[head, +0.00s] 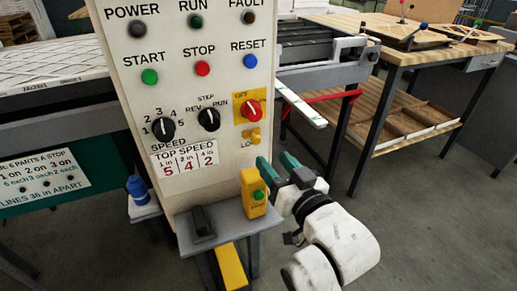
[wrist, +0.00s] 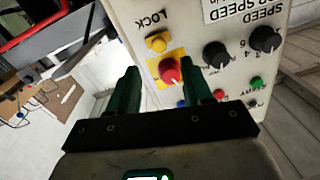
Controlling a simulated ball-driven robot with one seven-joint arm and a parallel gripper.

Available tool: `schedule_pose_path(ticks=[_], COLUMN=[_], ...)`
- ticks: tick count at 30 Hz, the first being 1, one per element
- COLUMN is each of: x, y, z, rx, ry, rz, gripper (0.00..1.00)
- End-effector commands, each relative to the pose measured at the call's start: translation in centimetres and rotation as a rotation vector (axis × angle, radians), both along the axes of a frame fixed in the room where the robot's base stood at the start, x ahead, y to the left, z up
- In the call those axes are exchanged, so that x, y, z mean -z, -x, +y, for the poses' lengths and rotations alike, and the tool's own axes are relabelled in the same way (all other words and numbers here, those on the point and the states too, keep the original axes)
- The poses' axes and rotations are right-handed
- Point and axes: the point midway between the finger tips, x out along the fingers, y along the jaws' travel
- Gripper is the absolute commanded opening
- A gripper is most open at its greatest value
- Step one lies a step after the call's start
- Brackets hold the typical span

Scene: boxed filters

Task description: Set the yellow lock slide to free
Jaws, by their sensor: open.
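The yellow lock slide (head: 254,137) is on the right side of the cream control panel, just below the red knob (head: 252,108) on its yellow plate. In the wrist view the lock slide (wrist: 157,44) appears upside down, between the LOCK lettering and the yellow plate. My gripper (head: 278,164) is at the panel's right edge, below and right of the slide, with its green fingers apart. In the wrist view my gripper (wrist: 160,78) is open and empty, with the red knob showing between its fingers. It is apart from the slide. I cannot read a FREE label.
Black dials (head: 208,119) and push buttons (head: 203,68) cover the panel left of and above the slide. A yellow box with a green button (head: 254,193) stands on the small shelf below. A wooden table (head: 390,120) is at the right, with clear floor before it.

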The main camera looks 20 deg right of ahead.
Motion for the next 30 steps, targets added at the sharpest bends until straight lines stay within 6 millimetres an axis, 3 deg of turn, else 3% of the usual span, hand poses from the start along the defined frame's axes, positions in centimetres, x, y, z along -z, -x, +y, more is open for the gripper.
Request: schedule_pose_path(ticks=[6,12,25,30], x=[0.0,0.1,0.1,0.1], y=[-4.2,-6.7,-7.8,-7.7], z=[0.3,0.5,0.5,0.5], rx=[0.001,0.001,0.001,0.001], ry=[0.0,-0.001,-0.001,-0.001], rz=[0.0,0.002,0.002,0.002], gripper=[0.5,0.5,0.5,0.36])
